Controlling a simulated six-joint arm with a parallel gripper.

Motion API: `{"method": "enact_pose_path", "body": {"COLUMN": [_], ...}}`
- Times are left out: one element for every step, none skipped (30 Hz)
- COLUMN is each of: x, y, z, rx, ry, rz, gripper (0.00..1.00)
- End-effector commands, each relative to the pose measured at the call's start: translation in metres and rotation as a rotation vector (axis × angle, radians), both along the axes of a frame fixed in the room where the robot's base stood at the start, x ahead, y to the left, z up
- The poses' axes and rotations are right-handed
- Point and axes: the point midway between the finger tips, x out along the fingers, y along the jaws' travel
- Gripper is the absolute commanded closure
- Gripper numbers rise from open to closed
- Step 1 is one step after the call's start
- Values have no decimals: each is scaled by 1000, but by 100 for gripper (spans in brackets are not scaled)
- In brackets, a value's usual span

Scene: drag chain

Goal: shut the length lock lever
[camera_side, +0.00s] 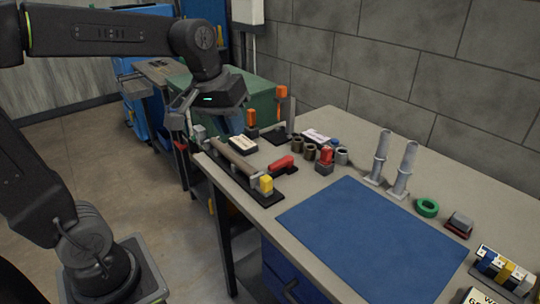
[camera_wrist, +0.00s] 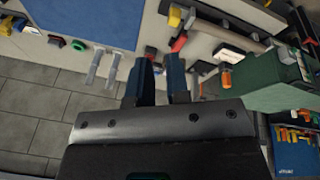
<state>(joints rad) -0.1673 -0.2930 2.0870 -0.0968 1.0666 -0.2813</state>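A long fixture with a grey-brown rod (camera_side: 230,158) on a black base lies at the left edge of the workbench, with a yellow block (camera_side: 266,184) at its near end. A red lever-like handle (camera_side: 281,163) is beside the rod; it also shows in the wrist view (camera_wrist: 179,43). I cannot tell for sure whether this is the length lock lever, or how far it is swung. My gripper (camera_wrist: 161,60) is above the bench's far left part, apart from the fixture. Its two fingers stand apart with nothing between them.
A blue mat (camera_side: 370,240) covers the bench's near middle. Two grey upright posts (camera_side: 403,169), a green ring (camera_side: 427,208), small cylinders (camera_side: 310,151) and a red-topped block (camera_side: 325,160) stand nearby. Orange-topped parts (camera_side: 282,92) rise behind the fixture. A green-covered box (camera_side: 262,95) is behind the bench.

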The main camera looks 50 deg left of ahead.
Motion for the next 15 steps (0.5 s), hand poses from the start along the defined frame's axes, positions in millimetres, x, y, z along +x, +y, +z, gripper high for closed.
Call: {"method": "enact_pose_path", "body": {"x": [20,31,45,56,66,80,89,99,111,120,128,139,147,154,162], "y": [11,18,26,33,40,50,59,67,78,87,96,109,118,128,140], "z": [-1,-1,-2,-4,-6,-9,-12,-16,-22,-27,-33,-41,-48,-55,-64], "rx": [-33,-53,-81,-101,-121,-147,-167,-186,-213,-232,-251,-277,-295,-314,-339], "ry": [39,57,83,103,124,149,168,189,215,235,254,280,301,320,347], "rz": [71,116,173,215,259,316,359,402,458,501,544,600,641,683,735], "gripper": [89,92,96,98,100,100,100,100,100,100,100,100,100,100,100]}}
